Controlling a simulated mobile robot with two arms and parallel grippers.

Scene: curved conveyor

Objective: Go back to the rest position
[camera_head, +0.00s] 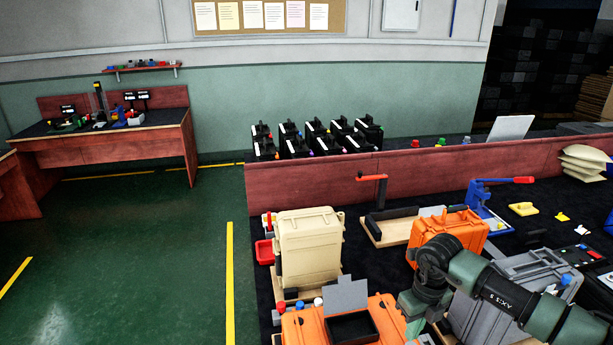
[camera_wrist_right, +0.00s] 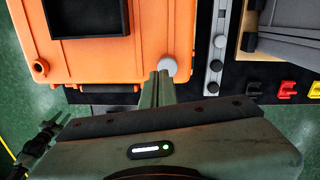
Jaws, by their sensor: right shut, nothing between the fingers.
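My right arm comes in from the right in the head view. Its gripper (camera_head: 413,328) points down near the right end of the front orange case (camera_head: 300,330), partly cut off by the bottom edge. In the right wrist view my right gripper (camera_wrist_right: 158,82) shows its two fingers together, with nothing between them. The fingertips lie close to a light grey round knob (camera_wrist_right: 168,67) at the edge of the orange case (camera_wrist_right: 150,50); I cannot tell if they touch. My left gripper does not show in the head view.
A beige case (camera_head: 308,248) stands upright behind the front orange case. Another orange case (camera_head: 449,235) and a grey case (camera_head: 500,300) stand near my right arm. A blue press (camera_head: 480,205) is behind it. Green floor (camera_head: 160,260) is clear on the left.

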